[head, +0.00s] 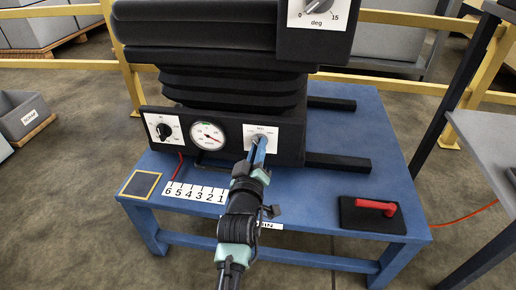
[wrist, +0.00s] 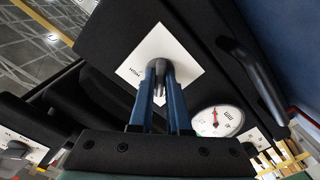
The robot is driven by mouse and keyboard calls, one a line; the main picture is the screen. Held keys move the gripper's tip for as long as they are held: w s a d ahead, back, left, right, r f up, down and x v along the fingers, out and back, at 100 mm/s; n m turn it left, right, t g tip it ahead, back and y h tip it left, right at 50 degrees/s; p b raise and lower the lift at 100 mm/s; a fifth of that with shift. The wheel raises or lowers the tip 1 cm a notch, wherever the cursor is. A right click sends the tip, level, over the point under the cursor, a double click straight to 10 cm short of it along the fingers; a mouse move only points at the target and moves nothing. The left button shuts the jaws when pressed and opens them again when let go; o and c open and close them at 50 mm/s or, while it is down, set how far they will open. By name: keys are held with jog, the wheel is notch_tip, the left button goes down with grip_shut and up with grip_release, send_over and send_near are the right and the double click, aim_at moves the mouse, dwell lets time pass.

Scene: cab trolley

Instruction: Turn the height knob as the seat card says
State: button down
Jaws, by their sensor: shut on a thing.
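My gripper (head: 261,148) reaches to the right-hand knob on the black front panel of the seat base. In the wrist view the blue fingers of my gripper (wrist: 162,95) stand on both sides of this dark knob (wrist: 160,69) and are shut on it. The knob sits on a white plate (wrist: 183,46) with small lettering that seems to read HIGH at one end; in the head view the plate (head: 250,134) is partly hidden by the fingers. I cannot make out a seat card or its wording.
Left of the held knob are a round gauge (head: 207,135) and another black knob (head: 164,131). A tilt knob marked deg (head: 319,6) is above. On the blue table (head: 300,190) lie a number strip (head: 195,194) and a black pad (head: 360,219) with a red-handled thing (head: 376,207).

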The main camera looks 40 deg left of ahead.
jog(key=shift+m+b, duration=0.5)
jog(key=shift+m, duration=3.3)
jog(key=c, duration=0.9)
grip_release()
jog(key=p+v, duration=0.1)
jog(key=v, duration=1.2)
jog(key=shift+p, duration=0.3)
